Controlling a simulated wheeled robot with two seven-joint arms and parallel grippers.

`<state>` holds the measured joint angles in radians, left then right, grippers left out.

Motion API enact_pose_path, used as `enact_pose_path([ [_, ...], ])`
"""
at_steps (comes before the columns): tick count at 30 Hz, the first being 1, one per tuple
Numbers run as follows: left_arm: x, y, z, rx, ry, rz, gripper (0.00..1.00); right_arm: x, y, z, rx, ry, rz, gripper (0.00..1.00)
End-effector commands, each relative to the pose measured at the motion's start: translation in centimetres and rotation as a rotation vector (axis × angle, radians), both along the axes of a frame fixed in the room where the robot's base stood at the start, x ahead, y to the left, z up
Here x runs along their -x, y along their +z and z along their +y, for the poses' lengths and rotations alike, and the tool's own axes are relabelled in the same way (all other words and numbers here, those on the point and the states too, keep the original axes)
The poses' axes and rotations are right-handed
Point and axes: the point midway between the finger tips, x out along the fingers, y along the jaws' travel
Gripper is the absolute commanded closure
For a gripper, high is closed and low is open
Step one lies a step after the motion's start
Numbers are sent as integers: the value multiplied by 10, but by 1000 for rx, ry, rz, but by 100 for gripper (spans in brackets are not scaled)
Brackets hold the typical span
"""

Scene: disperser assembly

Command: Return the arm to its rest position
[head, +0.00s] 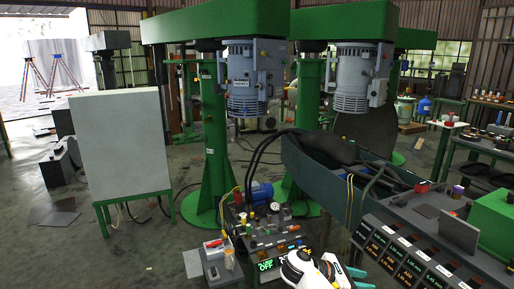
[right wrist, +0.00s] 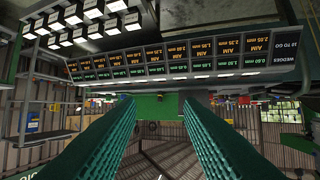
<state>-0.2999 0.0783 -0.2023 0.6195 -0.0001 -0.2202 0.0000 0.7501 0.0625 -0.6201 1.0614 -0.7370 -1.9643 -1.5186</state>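My right gripper (head: 352,272) shows at the bottom edge of the head view, with teal fingers on a white wrist, just left of the labelled wedge rack (head: 424,250). In the right wrist view the right gripper's two teal fingers (right wrist: 158,104) are spread wide apart with nothing held between them. That view is upside down and shows the rack's rows of labels (right wrist: 165,58) beyond the fingers. My left gripper is not in view.
A control panel (head: 270,240) with buttons and a lit green display stands close to the left of my right gripper. A dark trough (head: 325,178) and a green box (head: 494,222) lie to the right. Open floor (head: 150,245) shows at the left.

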Motion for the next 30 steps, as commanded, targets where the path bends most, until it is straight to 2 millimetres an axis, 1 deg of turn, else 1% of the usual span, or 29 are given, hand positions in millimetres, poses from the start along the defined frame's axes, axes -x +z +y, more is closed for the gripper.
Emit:
enact_pose_path([
  [1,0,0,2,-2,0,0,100,2,-11,-2,-11,4,2,66],
  [8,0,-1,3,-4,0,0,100,5,-53,-4,-71,29,-16,66],
  [11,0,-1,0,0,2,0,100,9,-77,-5,-111,40,-26,66],
  [14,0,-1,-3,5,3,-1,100,16,-108,-5,-160,46,-38,66],
  [17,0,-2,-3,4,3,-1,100,26,-143,-5,-223,48,-55,66],
  [20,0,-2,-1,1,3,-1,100,42,-187,-5,-304,40,-77,66],
  [23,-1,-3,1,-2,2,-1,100,69,-242,-2,-412,10,-110,66],
  [24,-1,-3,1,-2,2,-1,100,84,-267,0,-467,-11,-126,66],
  [26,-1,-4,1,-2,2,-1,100,111,-306,3,-553,-56,-157,66],
  [27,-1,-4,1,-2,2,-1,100,130,-331,6,-610,-94,-179,66],
  [29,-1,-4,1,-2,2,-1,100,161,-365,10,-693,-159,-216,66],
  [30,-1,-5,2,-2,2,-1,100,183,-386,13,-746,-211,-242,66],
])
